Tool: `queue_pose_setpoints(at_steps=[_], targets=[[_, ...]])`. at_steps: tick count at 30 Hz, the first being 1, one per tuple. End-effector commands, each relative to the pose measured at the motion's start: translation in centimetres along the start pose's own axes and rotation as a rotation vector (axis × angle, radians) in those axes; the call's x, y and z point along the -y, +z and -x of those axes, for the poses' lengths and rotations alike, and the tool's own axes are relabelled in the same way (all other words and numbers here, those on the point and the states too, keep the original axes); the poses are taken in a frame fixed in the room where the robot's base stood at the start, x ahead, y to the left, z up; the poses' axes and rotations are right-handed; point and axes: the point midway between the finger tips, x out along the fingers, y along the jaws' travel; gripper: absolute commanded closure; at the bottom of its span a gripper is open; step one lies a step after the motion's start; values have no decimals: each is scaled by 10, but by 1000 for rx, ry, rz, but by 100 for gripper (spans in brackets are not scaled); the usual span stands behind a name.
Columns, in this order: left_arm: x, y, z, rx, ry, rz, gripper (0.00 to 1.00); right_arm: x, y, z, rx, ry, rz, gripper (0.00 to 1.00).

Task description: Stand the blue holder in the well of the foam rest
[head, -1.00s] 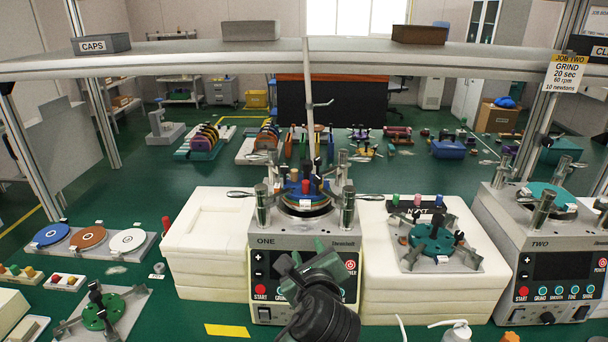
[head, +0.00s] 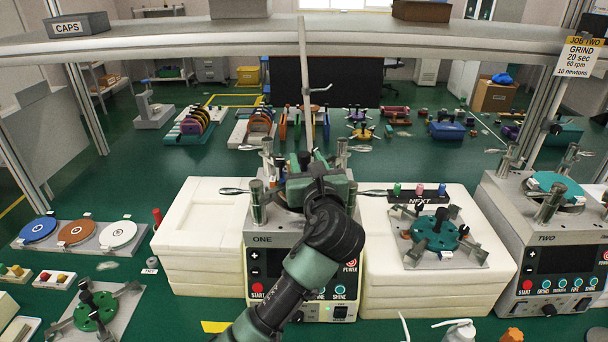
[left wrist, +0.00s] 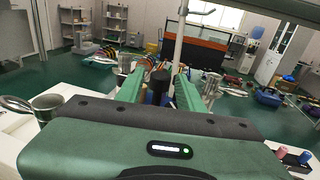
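The blue holder (left wrist: 149,98) sits on top of machine ONE (head: 270,258). In the head view my left gripper hides most of it; the left wrist view shows a little blue and a black knob (left wrist: 158,82). My left gripper (head: 318,172) is over the machine's top. In the left wrist view its green fingers (left wrist: 160,76) stand apart on either side of the black knob, with gaps showing. The white foam rest (head: 190,252) is left of machine ONE, with a shallow, empty well (head: 203,208) in its top. My right gripper is not in view.
Upright metal posts (head: 257,200) and lever handles surround the machine's top. A foam stack (head: 385,275) on the right carries a plate with a green holder (head: 434,232). Machine TWO (head: 545,260) is farther right. A shelf (head: 200,42) and a thin pole (head: 306,85) are above and behind.

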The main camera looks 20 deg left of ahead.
Motion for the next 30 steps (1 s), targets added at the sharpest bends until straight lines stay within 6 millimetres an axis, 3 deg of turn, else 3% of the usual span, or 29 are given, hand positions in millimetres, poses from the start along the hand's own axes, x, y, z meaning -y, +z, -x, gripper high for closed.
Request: queue_pose_setpoints(at_steps=[7, 16, 20, 30], targets=[[2, -3, -35, -1, 1, -1, 62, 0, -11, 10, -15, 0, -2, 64], [2, -4, -40, -1, -1, 0, 62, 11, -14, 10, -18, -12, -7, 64], [2, -4, -40, -1, -1, 0, 99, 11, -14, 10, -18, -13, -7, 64], [2, -4, -39, 0, -1, 0, 100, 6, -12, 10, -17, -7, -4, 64]])
